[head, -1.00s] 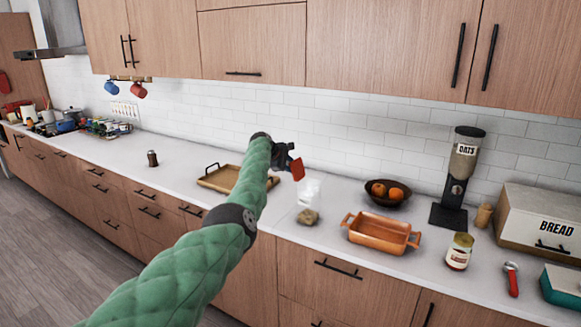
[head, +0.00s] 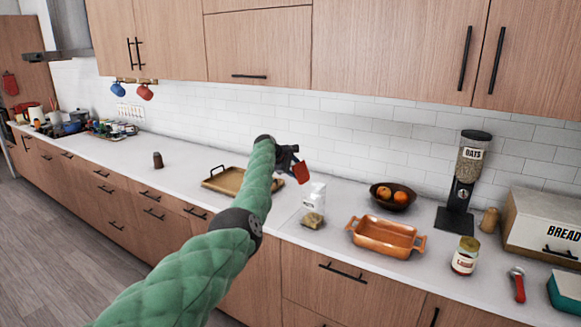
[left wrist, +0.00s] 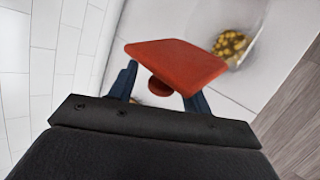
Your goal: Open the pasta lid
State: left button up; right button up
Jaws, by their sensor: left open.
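The pasta container (head: 313,200) stands on the counter in the head view, clear below with pale pasta in it. In the left wrist view its top is uncovered and yellow pasta (left wrist: 231,45) shows inside. The red lid (left wrist: 177,64) is off the container, at the tips of my left gripper (left wrist: 158,92). Its round knob points back between the two blue fingers, with gaps visible beside it. The fingers are open. In the head view, the lid (head: 300,172) is tilted, above and left of the container. My right gripper is not in view.
A wooden tray (head: 218,186) lies left of the container. An orange baking dish (head: 385,237), a fruit bowl (head: 393,204), an oats dispenser (head: 465,180), a jar (head: 464,258) and a bread box (head: 535,247) stand to its right. The counter between tray and pepper mill (head: 158,160) is clear.

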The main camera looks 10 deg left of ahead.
pick_arm(q)
jog(key=shift+s+a+r, duration=0.25)
jog(key=shift+s+r, duration=0.1)
jog(key=shift+b+v, duration=1.2)
jog(key=shift+v, duration=1.75)
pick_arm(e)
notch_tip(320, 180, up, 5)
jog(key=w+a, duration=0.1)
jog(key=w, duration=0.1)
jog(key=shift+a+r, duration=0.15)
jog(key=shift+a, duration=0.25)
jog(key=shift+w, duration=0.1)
